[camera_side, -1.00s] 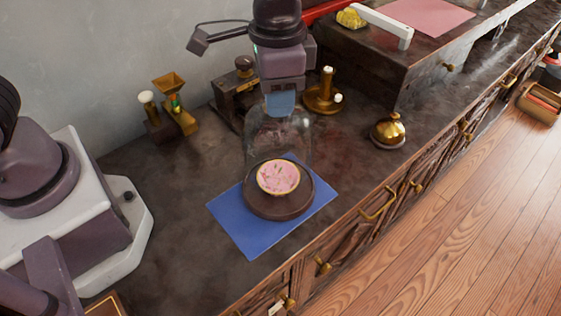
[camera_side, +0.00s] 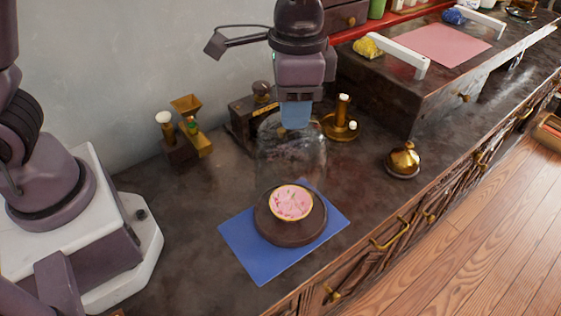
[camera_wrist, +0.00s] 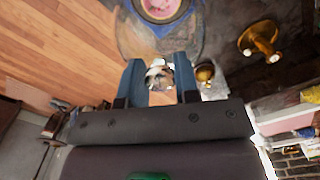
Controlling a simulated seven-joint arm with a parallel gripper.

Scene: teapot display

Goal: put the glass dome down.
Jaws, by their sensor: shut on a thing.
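My gripper (camera_side: 295,122), with blue fingers, is shut on the top of the clear glass dome (camera_side: 291,155). The dome hangs upright below it, just behind and above the dark round stand (camera_side: 291,236) in the side view. In the wrist view the dome's shiny knob (camera_wrist: 159,75) is between my fingers (camera_wrist: 159,88), and the pink bowl (camera_wrist: 160,6) is at the top edge. The dome's lower rim is faint, so its exact height is hard to tell.
The stand rests on a blue mat (camera_side: 250,262). A brass bell (camera_side: 403,160) is to the right, and a brass candlestick-like piece (camera_side: 341,122) is behind right. Counter left of the mat is clear.

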